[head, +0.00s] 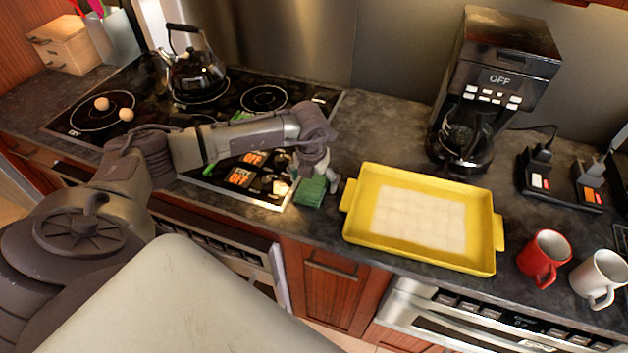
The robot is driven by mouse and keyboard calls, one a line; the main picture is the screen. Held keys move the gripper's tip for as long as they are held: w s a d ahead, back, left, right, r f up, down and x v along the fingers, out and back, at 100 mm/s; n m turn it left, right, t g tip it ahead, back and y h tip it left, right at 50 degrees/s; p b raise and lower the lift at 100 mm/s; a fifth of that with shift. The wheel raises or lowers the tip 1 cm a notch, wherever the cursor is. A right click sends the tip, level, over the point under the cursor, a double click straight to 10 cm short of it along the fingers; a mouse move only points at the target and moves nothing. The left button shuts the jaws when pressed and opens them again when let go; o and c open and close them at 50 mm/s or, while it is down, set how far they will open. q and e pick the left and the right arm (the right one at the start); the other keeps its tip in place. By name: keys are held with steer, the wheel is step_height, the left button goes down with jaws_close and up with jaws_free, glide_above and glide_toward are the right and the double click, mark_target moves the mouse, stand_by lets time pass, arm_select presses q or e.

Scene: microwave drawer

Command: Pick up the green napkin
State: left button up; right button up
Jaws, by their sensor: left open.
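The green napkin (311,192) is a small, folded-looking green block on the dark counter, between the stovetop and the yellow tray. My left gripper (314,178) points down right over it, with its fingers at the napkin's back and sides. The left gripper is open. I cannot tell whether the fingers touch the napkin. The wrist hides part of the space behind it. My right gripper is not in view.
A yellow tray (355,212) stands close to the right of the napkin. The stovetop (262,98) with a kettle (196,74) is on the left. A coffee maker (497,80), red mug (544,258) and white mug (600,277) are on the right.

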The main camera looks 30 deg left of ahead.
mark_target(315, 179)
arm_select(q)
steer(key=c, duration=1.1)
steer(key=shift+c, duration=0.2)
steer(key=shift+r, duration=0.1)
steer(key=shift+r+b, duration=0.5)
steer(key=shift+r, duration=0.1)
step_height(315, 179, up, 3)
steer(key=shift+w+f+b, duration=0.1)
steer(key=shift+f+b, duration=0.1)
steer(key=shift+b, duration=0.55)
steer(key=d+r+b, duration=0.1)
steer(key=d+r, duration=0.2)
steer(key=d, duration=0.2)
steer(key=s+d+r+b, duration=0.1)
steer(key=d+r+b, duration=0.1)
steer(key=d, duration=0.4)
steer(key=shift+r, duration=0.75)
steer(key=shift+d+r, duration=0.3)
steer(key=shift+d, duration=0.05)
